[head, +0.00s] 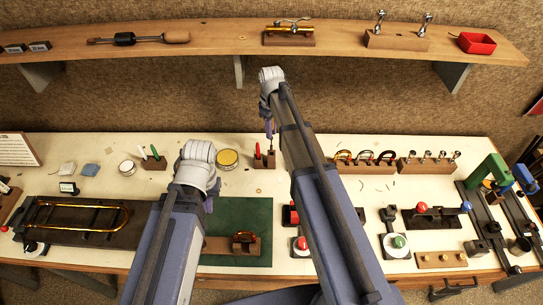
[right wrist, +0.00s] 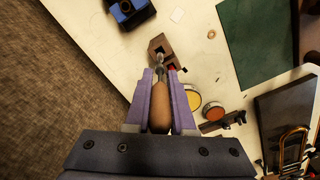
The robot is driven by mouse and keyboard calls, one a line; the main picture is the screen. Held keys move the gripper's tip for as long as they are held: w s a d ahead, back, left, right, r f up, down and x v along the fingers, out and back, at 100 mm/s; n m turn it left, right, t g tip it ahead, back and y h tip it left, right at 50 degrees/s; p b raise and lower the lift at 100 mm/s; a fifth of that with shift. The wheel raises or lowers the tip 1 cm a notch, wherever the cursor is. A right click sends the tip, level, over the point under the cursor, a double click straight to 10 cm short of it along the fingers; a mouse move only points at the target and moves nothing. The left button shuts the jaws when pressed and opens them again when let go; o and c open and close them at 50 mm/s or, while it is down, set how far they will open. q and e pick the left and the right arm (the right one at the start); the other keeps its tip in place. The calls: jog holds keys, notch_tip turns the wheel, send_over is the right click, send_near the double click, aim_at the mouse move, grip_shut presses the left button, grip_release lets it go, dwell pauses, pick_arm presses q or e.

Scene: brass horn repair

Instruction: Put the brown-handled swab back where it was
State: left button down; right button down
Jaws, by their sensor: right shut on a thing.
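The brown-handled swab (right wrist: 160,112) is between the fingers of my right gripper (right wrist: 161,76), which is shut on its handle. Its thin metal shaft points at a small wooden block (right wrist: 158,46) in the right wrist view. In the head view my right gripper (head: 269,127) is directly above that block (head: 264,161), near the back of the bench. A red-handled tool (head: 257,151) stands in the block. I cannot tell whether the swab's tip is inside a hole. My left gripper (head: 209,203) hangs over the green mat's left side; its fingers are mostly hidden by the arm.
Another block with white- and green-handled tools (head: 154,162) stands to the left. A yellow-topped round tin (head: 228,159) is between the blocks. A rack of brass loops (head: 363,162) is to the right. The wall shelf (head: 215,48) overhangs behind. The green mat (head: 255,215) lies in front.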

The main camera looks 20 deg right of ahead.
aim_at(271, 148)
jog(key=shift+f+b, duration=4.05)
jog(key=shift+f, duration=0.5)
jog(key=shift+f, duration=0.2)
jog(key=c, duration=0.8)
grip_release()
jog(key=shift+o, duration=0.2)
jog(key=shift+r, duration=0.1)
notch_tip(271, 148, up, 12)
jog(key=p, duration=1.2)
jog(key=shift+r, duration=0.2)
jog(key=s+a+m, duration=0.1)
jog(key=s+a, duration=0.3)
jog(key=s, duration=0.4)
jog(key=s+a+m, duration=0.1)
jog(key=s+a, duration=0.4)
jog(key=s, duration=0.3)
jog(key=s+a+m+h, duration=0.1)
jog(key=s+a, duration=0.3)
jog(key=s, duration=0.4)
jog(key=shift+a+m, duration=0.15)
jog(key=shift+m, duration=0.35)
